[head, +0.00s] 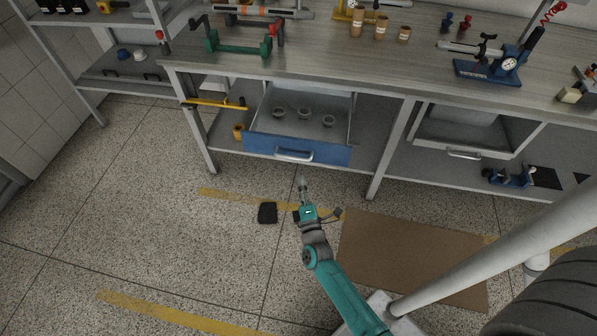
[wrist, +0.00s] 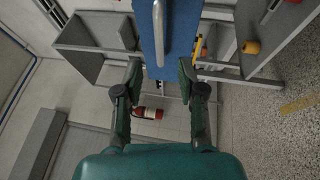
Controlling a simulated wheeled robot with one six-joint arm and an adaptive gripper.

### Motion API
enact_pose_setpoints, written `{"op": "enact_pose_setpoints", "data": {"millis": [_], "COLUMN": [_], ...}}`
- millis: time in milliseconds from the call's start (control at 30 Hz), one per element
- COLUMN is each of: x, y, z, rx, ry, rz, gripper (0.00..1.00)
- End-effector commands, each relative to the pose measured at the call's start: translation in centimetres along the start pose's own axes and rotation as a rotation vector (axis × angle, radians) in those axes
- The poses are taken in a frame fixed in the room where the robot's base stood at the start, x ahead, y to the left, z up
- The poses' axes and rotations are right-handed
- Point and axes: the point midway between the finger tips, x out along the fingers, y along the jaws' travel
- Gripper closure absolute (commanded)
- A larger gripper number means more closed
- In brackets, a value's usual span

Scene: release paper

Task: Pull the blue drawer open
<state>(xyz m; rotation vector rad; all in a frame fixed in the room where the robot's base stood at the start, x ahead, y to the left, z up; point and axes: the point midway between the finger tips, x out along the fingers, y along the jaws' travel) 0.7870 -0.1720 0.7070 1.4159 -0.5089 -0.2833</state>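The blue drawer (head: 325,152) stands pulled out under the workbench, its inside showing with three small grey cups (head: 304,114) in it. Its silver handle (head: 294,155) is on the front panel. My gripper (head: 303,184) is in front of the drawer, a little below the handle in the head view and apart from it. In the wrist view, my gripper (wrist: 161,72) is open and empty, with a finger on either side. The blue front (wrist: 180,35) and the handle (wrist: 158,32) show ahead of the fingers at the top.
A grey drawer (head: 465,135) stands open to the right. A yellow-handled tool (head: 215,103) lies left of the blue drawer. A black object (head: 267,212) and a brown mat (head: 415,255) lie on the floor. The floor to the left is clear.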

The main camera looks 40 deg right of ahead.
Motion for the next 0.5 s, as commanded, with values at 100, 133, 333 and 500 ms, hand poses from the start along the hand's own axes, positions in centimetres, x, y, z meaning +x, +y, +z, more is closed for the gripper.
{"op": "enact_pose_setpoints", "data": {"millis": [100, 133, 333, 500], "x": [-1.3, -1.5, -2.0, -2.0], "y": [0.0, 0.0, 0.0, 0.0], "z": [-0.1, -0.1, 0.0, 0.0], "rx": [0.0, 0.0, 0.0, 0.0], "ry": [0.001, 0.001, 0.0, 0.0], "rz": [0.0, 0.0, 0.0, 0.0], "gripper": [0.61, 0.61, 0.61, 0.61]}}
